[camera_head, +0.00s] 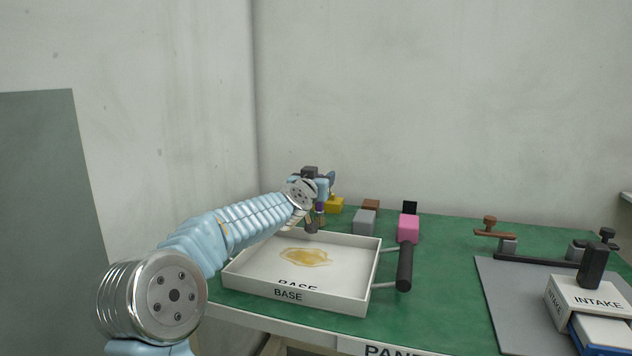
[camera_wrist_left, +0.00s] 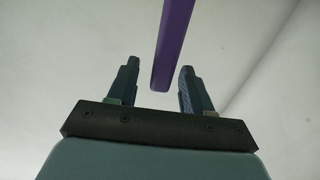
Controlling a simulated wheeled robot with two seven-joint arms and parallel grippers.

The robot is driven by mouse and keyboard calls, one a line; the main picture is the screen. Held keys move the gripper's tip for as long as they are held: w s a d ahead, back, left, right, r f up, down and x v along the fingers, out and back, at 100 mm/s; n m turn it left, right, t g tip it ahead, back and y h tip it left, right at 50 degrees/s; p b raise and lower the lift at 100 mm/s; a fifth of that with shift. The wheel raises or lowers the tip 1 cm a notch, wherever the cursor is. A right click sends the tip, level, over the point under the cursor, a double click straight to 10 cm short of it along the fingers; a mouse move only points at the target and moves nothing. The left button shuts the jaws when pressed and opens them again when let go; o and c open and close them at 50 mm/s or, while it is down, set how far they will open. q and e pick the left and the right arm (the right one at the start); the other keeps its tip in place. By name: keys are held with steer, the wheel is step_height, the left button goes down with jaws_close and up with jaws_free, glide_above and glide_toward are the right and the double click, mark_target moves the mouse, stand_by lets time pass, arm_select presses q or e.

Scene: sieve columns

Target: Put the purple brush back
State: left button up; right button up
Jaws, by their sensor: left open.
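My left gripper (camera_head: 315,216) is at the far end of my left arm, over the back of the white BASE tray (camera_head: 372,265). It is small and partly hidden by my wrist in the head view. The left wrist view shows its two fingers (camera_wrist_left: 158,85) open. The purple brush shows there as a long purple bar (camera_wrist_left: 172,45) running from the top edge down to the gap between the fingers, with no clear contact. In the head view only a small purple bit (camera_head: 320,207) shows beside the gripper. The brush's head is not clear. My right gripper is not in view.
The tray holds a yellowish stain (camera_head: 305,257) and has a dark handle (camera_head: 404,268) on its right. Yellow (camera_head: 335,206), grey (camera_head: 364,222) and pink (camera_head: 408,229) blocks stand behind it. A grey mat (camera_head: 505,300) and INTAKE box (camera_head: 585,297) are at right. Green table between is clear.

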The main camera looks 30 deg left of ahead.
arm_select(q)
steer(key=b+v, duration=0.3)
steer(key=v, duration=0.9)
